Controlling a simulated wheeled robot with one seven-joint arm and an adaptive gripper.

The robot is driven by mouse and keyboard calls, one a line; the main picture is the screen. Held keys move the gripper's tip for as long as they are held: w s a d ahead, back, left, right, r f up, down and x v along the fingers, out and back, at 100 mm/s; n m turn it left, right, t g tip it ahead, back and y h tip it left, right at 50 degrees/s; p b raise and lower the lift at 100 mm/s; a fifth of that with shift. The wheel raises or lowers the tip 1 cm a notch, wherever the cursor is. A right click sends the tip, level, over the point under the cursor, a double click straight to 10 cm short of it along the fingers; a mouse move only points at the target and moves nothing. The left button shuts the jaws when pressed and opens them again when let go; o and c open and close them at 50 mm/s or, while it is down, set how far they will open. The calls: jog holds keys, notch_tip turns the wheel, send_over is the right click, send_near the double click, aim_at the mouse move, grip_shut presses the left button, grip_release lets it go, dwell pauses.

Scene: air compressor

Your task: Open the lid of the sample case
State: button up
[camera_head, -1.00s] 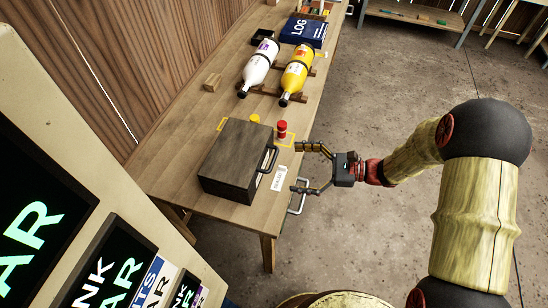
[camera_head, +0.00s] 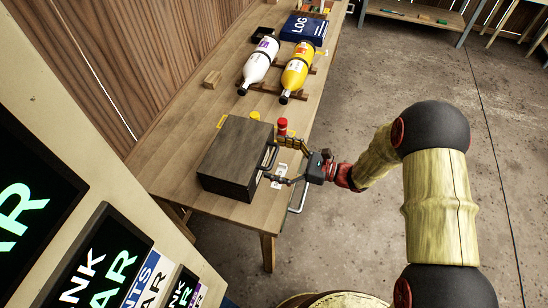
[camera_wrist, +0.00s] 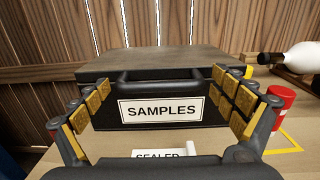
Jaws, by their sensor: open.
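The sample case (camera_head: 237,155) is a dark box with a closed lid near the front end of the wooden table. In the wrist view its front (camera_wrist: 165,120) carries a "SAMPLES" label (camera_wrist: 160,109) and a dark handle (camera_wrist: 165,74) along the lid's front edge. My gripper (camera_head: 280,161) is open, with its fingers at the handle side of the case. In the wrist view my gripper's padded fingers (camera_wrist: 165,107) stand wide apart, left and right of the label and handle. I cannot tell whether either finger touches the case.
A red cylinder (camera_head: 282,126) stands close by the upper finger, and a yellow cap (camera_head: 254,115) is behind the case. A "SEALED" tag (camera_wrist: 165,154) lies before the case. White (camera_head: 260,63) and yellow (camera_head: 298,70) bottles lie on racks farther back.

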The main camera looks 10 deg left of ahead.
jog(key=c, duration=0.3)
jog(key=c, duration=1.1)
jog(key=shift+c, duration=0.6)
jog(key=shift+r, duration=0.2)
